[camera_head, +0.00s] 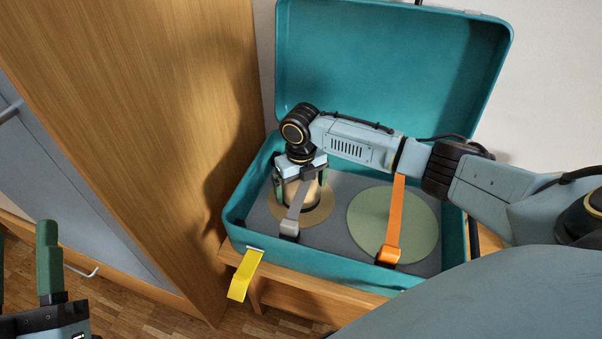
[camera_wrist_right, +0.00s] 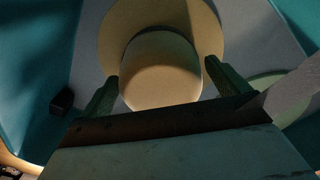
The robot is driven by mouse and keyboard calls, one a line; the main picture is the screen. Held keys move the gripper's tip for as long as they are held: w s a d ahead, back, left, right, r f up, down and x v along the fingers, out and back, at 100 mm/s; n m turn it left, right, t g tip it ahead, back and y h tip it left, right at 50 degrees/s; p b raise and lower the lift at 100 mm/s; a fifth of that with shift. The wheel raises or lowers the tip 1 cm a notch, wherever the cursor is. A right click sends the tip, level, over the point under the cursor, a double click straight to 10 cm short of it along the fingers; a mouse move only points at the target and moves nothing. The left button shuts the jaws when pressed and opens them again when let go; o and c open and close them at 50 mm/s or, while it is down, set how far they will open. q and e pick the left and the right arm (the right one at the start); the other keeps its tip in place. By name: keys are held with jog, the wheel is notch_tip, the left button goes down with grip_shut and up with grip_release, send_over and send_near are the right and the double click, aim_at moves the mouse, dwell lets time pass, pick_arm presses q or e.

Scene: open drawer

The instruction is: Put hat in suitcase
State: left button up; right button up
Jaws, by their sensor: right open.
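The tan hat (camera_head: 317,213) lies brim-down inside the open teal suitcase (camera_head: 340,271), in its left part. The hat's rounded crown (camera_wrist_right: 160,62) and wide brim fill the upper middle of the right wrist view. My right gripper (camera_head: 301,186) points down over the hat, inside the suitcase. Its two dark green fingers are apart, one on each side of the crown; I cannot tell whether they touch it. My left gripper (camera_head: 25,262) is at the bottom left of the head view, partly cut off, with its fingers apart and empty, away from the suitcase.
A flat pale green disc (camera_head: 415,225) lies in the suitcase's right part. A grey strap (camera_head: 291,222), an orange strap (camera_head: 394,220) and a yellow strap (camera_head: 244,275) show at the suitcase. The lid (camera_head: 390,60) stands open behind. A wooden cabinet (camera_head: 150,120) rises at left.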

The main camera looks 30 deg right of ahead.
notch_tip(320, 180, up, 3)
jog(key=shift+p, duration=0.7)
notch_tip(320, 180, up, 3)
jog(key=shift+r+p, duration=0.15)
jog(key=shift+p, duration=0.6)
notch_tip(320, 180, up, 5)
jog(key=shift+r+p, duration=0.1)
jog(key=shift+p, duration=1)
pick_arm(q)
jog(key=s+a+f+g+y, duration=0.2)
jog(key=f+g, duration=0.5)
jog(key=f, duration=0.2)
jog(key=s+a+f+g+y, duration=0.2)
jog(key=a+f+g+y, duration=0.1)
jog(key=f+g, duration=0.4)
jog(key=shift+s+f+n, duration=0.3)
jog(key=shift+s+f, duration=0.1)
jog(key=shift+f, duration=1.05)
pick_arm(e)
jog(key=shift+r, duration=0.25)
pick_arm(q)
jog(key=shift+a, duration=0.1)
